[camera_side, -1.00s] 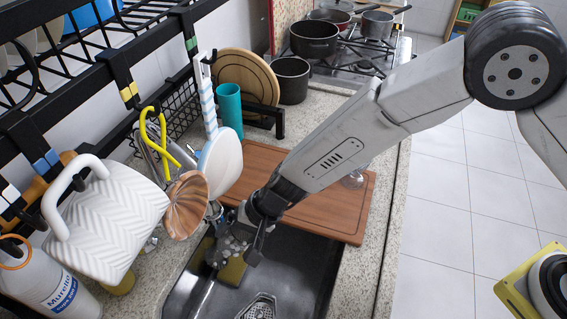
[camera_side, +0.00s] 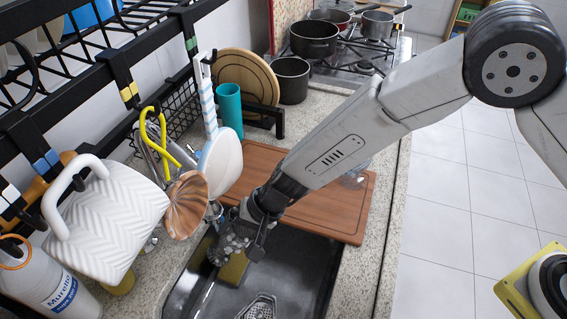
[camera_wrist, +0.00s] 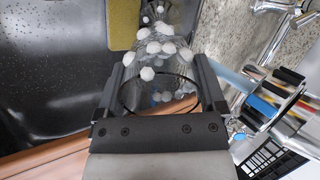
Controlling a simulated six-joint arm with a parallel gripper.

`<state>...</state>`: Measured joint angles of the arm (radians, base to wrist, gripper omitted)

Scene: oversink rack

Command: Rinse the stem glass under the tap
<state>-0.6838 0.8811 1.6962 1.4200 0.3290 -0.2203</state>
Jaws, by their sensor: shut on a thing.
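My gripper (camera_wrist: 162,88) is shut on a clear stem glass (camera_wrist: 158,68), which sits between its two fingers. Round white blobs like suds cling to the glass. In the side view my gripper (camera_side: 258,236) is over the back of the dark sink (camera_side: 290,262), and the sudsy glass (camera_side: 231,247) shows just left of it. The glass's stem and foot are hard to make out. The chrome tap (camera_wrist: 268,8) is at the upper right of the wrist view, apart from the glass. Part of it (camera_side: 214,210) shows in the side view. I see no running water.
A yellow-green sponge (camera_side: 234,272) shows below the glass. A wooden board (camera_side: 325,219) lies behind the sink, with a clear object (camera_side: 355,179) near my arm. A copper-coloured fluted piece (camera_side: 186,204), white pitcher (camera_side: 105,220) and black rack (camera_side: 100,75) crowd the left.

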